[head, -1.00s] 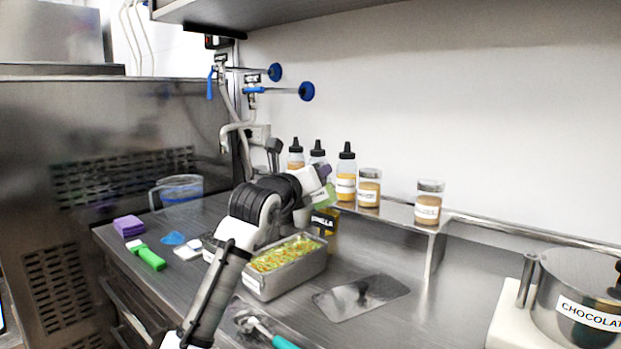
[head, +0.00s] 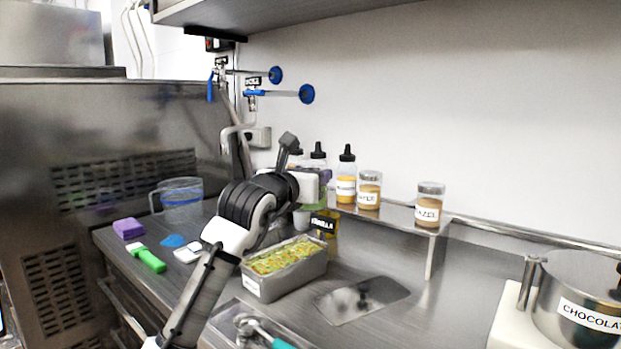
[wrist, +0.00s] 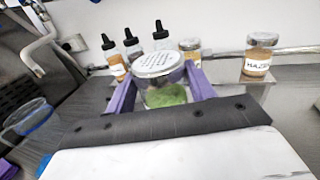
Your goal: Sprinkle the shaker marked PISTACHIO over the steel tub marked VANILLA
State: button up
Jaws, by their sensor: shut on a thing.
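My gripper (wrist: 162,90) has purple fingers shut on a clear shaker (wrist: 166,97) with a perforated pale lid and green contents low inside. Its lid faces up and towards the wrist camera; no label is readable on it. In the head view my gripper (head: 324,178) is above and behind the steel tub, and my arm hides most of the shaker. The steel tub (head: 292,282) stands on the counter, filled with a pale mass covered in green and orange-yellow bits. Its front label is too small to read.
Sauce bottles (head: 346,185) and jars (head: 369,190) stand on a raised shelf behind, with a jar marked HAZEL (head: 429,205) at its right. A steel pot marked CHOCOLATE (head: 580,300) is far right.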

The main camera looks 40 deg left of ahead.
jog(key=s+d+b, duration=0.3)
jog(key=s+d, duration=0.2)
jog(key=s, duration=0.5)
jog(key=shift+d, duration=0.2)
